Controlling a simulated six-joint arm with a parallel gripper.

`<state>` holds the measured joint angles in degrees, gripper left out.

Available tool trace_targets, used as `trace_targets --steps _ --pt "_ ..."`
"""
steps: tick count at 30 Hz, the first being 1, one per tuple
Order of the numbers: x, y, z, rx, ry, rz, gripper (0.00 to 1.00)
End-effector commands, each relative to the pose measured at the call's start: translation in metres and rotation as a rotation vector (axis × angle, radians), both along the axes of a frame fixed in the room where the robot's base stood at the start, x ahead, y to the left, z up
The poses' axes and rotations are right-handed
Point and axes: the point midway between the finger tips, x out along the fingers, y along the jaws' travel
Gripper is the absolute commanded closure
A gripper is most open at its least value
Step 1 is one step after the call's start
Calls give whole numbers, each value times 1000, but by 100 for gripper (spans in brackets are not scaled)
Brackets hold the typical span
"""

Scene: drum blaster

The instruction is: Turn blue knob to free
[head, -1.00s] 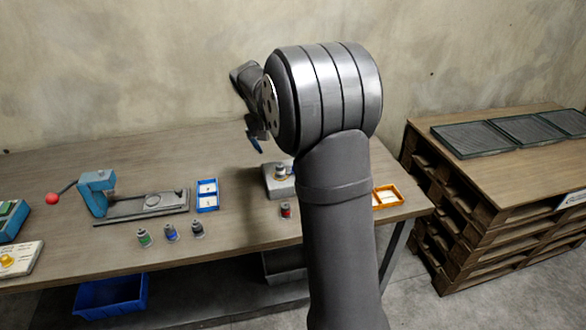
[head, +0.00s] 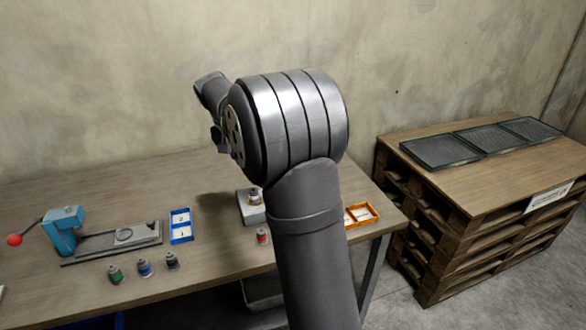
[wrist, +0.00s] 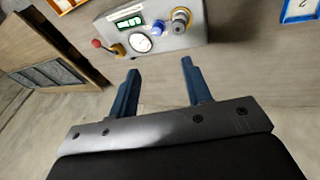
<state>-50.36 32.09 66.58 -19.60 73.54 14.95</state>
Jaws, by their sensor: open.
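The blue knob (wrist: 158,27) is on the grey control box (wrist: 185,42), between a round white gauge (wrist: 140,43) and a grey knob with a yellow ring (wrist: 181,17). My gripper (wrist: 158,67) is open and empty, with its two blue fingers apart. In the wrist view its fingertips point toward the box and appear short of it, with the blue knob in line with the gap. In the head view the control box (head: 243,207) is partly hidden behind my arm, and the blue knob cannot be made out. The gripper is mostly hidden there too.
A green display (wrist: 130,22) and a red-tipped yellow lever (wrist: 115,48) are also on the box. A blue tray (head: 181,238), small bottles (head: 144,268), a blue press (head: 62,232) and an orange tray (head: 374,217) share the table. Pallets (head: 440,235) stand right.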

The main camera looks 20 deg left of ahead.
Motion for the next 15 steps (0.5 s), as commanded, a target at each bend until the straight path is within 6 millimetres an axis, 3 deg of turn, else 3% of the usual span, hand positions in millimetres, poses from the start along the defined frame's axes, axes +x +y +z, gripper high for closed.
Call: trace_targets --steps 9,15 --pt "54 -15 7 211 171 -728 55" --pt "71 -22 12 267 246 -1017 55"
